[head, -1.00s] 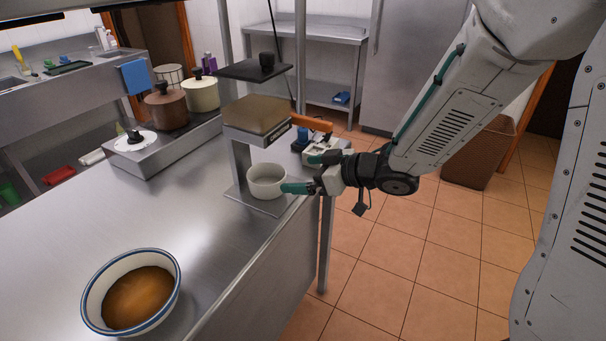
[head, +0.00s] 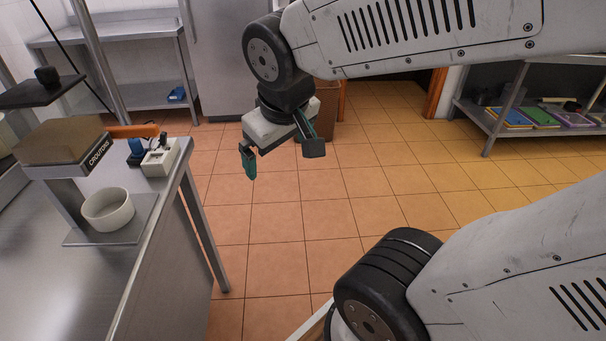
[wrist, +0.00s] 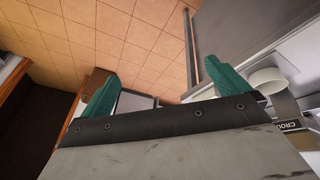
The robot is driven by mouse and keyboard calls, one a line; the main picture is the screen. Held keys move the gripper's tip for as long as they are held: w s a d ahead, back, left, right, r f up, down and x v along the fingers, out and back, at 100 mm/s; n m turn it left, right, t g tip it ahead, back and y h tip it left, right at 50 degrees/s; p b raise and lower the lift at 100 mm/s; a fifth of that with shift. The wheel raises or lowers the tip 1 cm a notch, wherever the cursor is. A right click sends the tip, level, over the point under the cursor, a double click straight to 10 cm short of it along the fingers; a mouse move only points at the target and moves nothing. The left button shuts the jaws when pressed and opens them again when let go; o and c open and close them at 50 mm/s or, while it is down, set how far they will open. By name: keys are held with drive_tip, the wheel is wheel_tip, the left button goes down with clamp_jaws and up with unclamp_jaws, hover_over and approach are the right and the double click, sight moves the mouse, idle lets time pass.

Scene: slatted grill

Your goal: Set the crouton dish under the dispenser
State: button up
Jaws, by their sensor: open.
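The crouton dish is a small white round bowl (head: 108,209) standing upright on the base plate (head: 75,237) of the dispenser. The dispenser (head: 62,143) has a brown hopper labelled CROUTONS, with the dish below it and slightly to its front right. The dish also shows at the right of the wrist view (wrist: 268,80), beside part of the CROUTONS label. My gripper (head: 282,165) is open and empty over the floor, to the right of the counter and apart from the dish. Its teal fingers (wrist: 160,95) are spread in the wrist view.
The steel counter (head: 40,290) ends at an edge left of my gripper. A white socket box (head: 160,158) and an orange-handled item (head: 132,131) sit behind the dish. A shelf with coloured trays (head: 540,115) is at the far right. The tiled floor between is clear.

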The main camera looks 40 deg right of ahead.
drive_tip(key=s+a+r+g+y, duration=0.1)
drive_tip(key=s+a+g, duration=0.1)
drive_tip(key=s, duration=0.7)
drive_tip(key=shift+s+a+g+y, duration=0.2)
drive_tip(key=shift+a+g+y, duration=0.2)
